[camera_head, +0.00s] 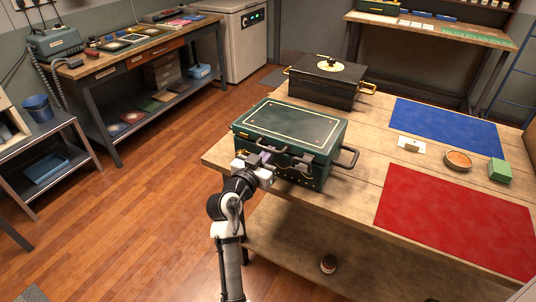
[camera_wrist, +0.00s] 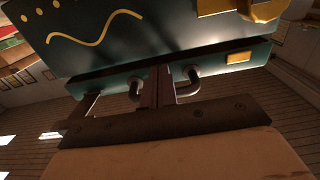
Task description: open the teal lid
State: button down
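The teal case (camera_head: 288,152) stands on the near left of the wooden table. Its teal lid (camera_head: 292,122), with thin yellow trim on top, lies down over the base. Dark metal fittings show on the front, and a dark side handle (camera_head: 348,158) on the right. My gripper (camera_head: 264,161) is at the left part of the case's front. In the wrist view its two dark fingers (camera_wrist: 160,86) point at the case, close together, between the ends of a curved dark handle (camera_wrist: 191,82). A dark seam runs above them. Whether the fingers grip the handle is unclear.
A black case (camera_head: 326,84) with a gold disc on top stands behind the teal one. A blue mat (camera_head: 445,125), a red mat (camera_head: 455,222), a round dish (camera_head: 458,160) and a green block (camera_head: 500,170) lie to the right. Open floor (camera_head: 130,215) is on the left.

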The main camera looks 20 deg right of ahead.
jog(key=shift+r+p, duration=0.6)
jog(key=shift+r, duration=0.75)
jog(key=shift+w+d+r+p, duration=0.1)
jog(key=shift+d+r+p, duration=0.05)
jog(key=shift+r+p, duration=0.8)
jog(key=shift+r, duration=0.25)
jog(key=shift+w+d+r+p, duration=0.15)
jog(key=shift+r+p, duration=0.2)
jog(key=shift+r, duration=0.3)
jog(key=shift+w+d+r+p, duration=0.1)
jog(key=shift+r+p, duration=0.2)
jog(key=shift+r, duration=0.3)
